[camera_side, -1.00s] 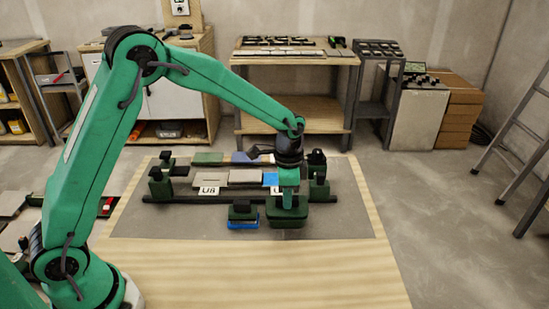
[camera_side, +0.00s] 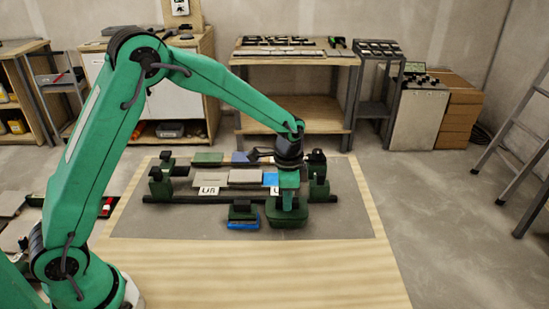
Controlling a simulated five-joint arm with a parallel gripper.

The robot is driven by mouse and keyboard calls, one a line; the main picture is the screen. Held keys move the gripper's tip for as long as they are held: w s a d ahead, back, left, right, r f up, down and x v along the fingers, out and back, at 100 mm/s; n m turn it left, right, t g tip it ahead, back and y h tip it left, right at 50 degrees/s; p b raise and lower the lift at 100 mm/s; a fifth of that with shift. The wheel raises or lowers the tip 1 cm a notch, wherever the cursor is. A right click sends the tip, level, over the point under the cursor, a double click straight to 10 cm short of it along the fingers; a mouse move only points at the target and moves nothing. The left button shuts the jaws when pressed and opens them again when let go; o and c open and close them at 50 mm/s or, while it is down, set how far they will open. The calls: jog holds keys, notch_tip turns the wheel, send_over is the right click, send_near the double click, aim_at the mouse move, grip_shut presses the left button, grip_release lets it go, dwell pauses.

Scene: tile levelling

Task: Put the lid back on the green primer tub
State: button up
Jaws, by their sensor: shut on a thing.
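The green primer tub (camera_side: 288,221) stands at the front of the grey mat, right of centre. My gripper (camera_side: 288,203) is directly above it and points down. It is shut on the lid, which is dark green like the tub and hard to tell apart from it. The lid is at the tub's top; I cannot tell whether it is seated or slightly raised. The fingers hide part of the lid and the tub's far rim.
A dark green block with a black top (camera_side: 242,212) sits on a blue base close left of the tub. Behind are a dark rail (camera_side: 220,198), tiles (camera_side: 245,177) and several dark green clamps (camera_side: 318,188). The mat's front edge (camera_side: 180,230) is clear.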

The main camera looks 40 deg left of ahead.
jog(key=shift+f, duration=0.3)
dwell(0.5)
jog(key=o, duration=1.4)
jog(key=shift+c, duration=0.2)
jog(key=shift+r, duration=0.2)
jog(key=shift+r, duration=3.3)
jog(key=shift+r, duration=0.1)
